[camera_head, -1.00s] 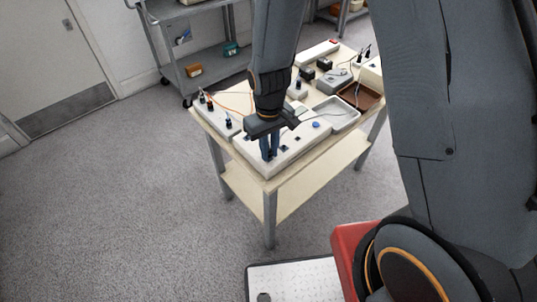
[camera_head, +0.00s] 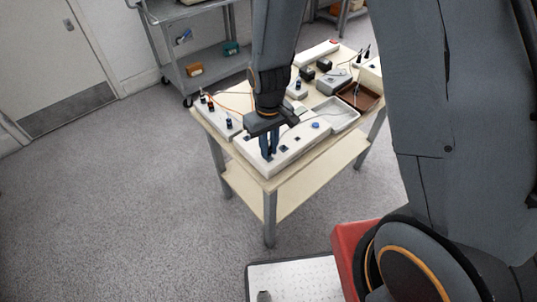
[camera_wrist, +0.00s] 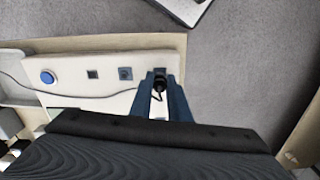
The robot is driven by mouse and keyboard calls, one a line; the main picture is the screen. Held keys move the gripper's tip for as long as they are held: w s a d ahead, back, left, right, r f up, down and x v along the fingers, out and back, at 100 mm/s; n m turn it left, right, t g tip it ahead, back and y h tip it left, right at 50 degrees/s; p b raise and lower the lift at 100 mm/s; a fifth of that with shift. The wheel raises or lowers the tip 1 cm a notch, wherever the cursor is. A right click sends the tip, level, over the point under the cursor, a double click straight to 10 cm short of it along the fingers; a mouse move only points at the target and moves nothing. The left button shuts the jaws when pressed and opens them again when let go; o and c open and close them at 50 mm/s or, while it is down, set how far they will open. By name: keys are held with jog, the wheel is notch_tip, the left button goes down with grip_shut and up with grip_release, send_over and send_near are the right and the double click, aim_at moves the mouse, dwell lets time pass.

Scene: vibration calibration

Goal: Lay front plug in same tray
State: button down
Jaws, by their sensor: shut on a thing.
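My gripper (camera_head: 268,154) points down at the near end of a white box (camera_head: 292,157) on the table. In the wrist view my gripper (camera_wrist: 160,98) is shut on a black plug (camera_wrist: 159,82), at the end of the row of square sockets. I cannot tell whether the plug is still seated in its socket. A dark cord curls from it between the fingers. A pale grey tray (camera_head: 347,117) lies beyond the box and looks empty. A brown tray (camera_head: 372,103) beside it holds a dark item and a cord.
The white box also has a blue button (camera_wrist: 47,77) and further sockets (camera_wrist: 92,74). A strip with several upright plugs (camera_head: 212,115) stands at the table's left edge. Several small devices (camera_head: 335,80) crowd the back. A grey cart (camera_head: 200,65) stands behind.

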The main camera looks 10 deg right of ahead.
aim_at(269, 148)
jog(key=shift+r+p, duration=0.25)
jog(key=shift+p, duration=0.15)
dwell(0.5)
jog(key=shift+r+p, duration=1.45)
jog(key=shift+r, duration=0.3)
jog(key=shift+d, duration=0.1)
jog(key=w+d+f+b, duration=0.1)
jog(key=w+d+b, duration=0.3)
jog(key=w+d, duration=0.4)
jog(key=w+d+f+b, duration=0.2)
jog(key=w+d, duration=0.7)
jog(key=d, duration=0.9)
jog(key=w+d+f+b, duration=0.1)
jog(key=w+d+b, duration=0.5)
jog(key=d, duration=0.8)
jog(key=shift+w+f, duration=0.25)
jog(key=shift+w, duration=0.95)
jog(key=shift+d+f, duration=0.1)
jog(key=shift+f, duration=0.2)
jog(key=shift+f+b, duration=1)
jog(key=shift+f, duration=1.2)
jog(key=shift+f, duration=0.25)
